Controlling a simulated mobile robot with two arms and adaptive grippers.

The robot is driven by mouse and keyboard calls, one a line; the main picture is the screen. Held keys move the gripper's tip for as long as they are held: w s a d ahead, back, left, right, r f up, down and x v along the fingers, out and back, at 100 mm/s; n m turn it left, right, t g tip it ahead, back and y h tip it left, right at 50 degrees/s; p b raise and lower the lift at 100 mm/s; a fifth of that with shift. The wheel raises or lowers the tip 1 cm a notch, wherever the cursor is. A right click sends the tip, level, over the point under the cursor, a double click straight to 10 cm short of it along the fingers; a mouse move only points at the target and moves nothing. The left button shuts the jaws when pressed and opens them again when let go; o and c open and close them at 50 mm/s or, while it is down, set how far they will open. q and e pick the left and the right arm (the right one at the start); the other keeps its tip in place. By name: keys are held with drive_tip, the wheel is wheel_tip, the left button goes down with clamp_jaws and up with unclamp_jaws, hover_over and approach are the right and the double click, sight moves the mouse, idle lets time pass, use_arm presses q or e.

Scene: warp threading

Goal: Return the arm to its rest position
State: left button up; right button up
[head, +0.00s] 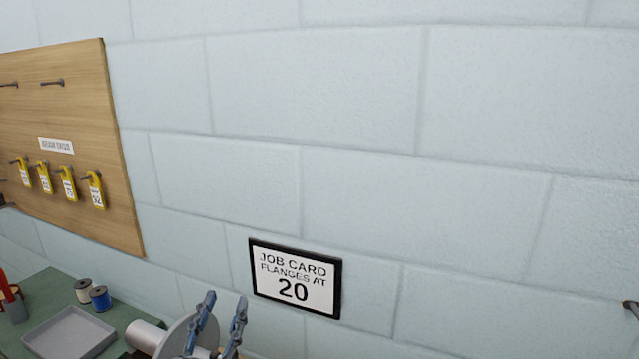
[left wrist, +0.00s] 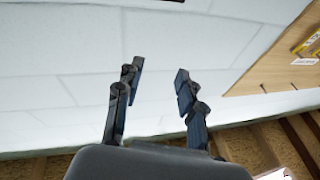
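My left gripper (head: 222,312) shows at the bottom of the head view, pointing up, with its two blue-grey fingers apart and nothing between them. In the left wrist view the same gripper (left wrist: 158,78) is open and empty, with the pale block wall behind it. A grey disc (head: 178,338) with a pale cylinder (head: 146,334) stands behind and left of the fingers, partly hidden by them. My right gripper is in neither view.
A job card (head: 294,279) reading "FLANGES AT 20" hangs on the wall. A wooden board (head: 75,110) holds several yellow tags on pegs. A grey tray (head: 68,334), spools (head: 100,298) and a red-handled item (head: 8,290) are on the green bench (head: 50,290).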

use_arm(q)
drive_tip(key=s+a+f+n+g+y, duration=0.1)
drive_tip(key=a+f+g+y, duration=0.15)
drive_tip(key=f, duration=0.35)
drive_tip(key=s+a+f+n+g+y, duration=0.2)
drive_tip(key=a+f+g, duration=0.1)
drive_tip(key=f, duration=0.3)
drive_tip(key=s+f+m+g+h, duration=0.2)
drive_tip(key=s+f+g, duration=1.1)
drive_tip(key=s+f, duration=0.8)
wheel_tip(320, 180, down, 25)
drive_tip(key=s, duration=0.3)
drive_tip(key=s+a+f+g, duration=0.2)
drive_tip(key=s+a+f, duration=0.1)
drive_tip(key=s+f, duration=1.2)
drive_tip(key=shift+s, duration=0.5)
drive_tip(key=shift+f+y, duration=0.1)
drive_tip(key=shift+y, duration=0.15)
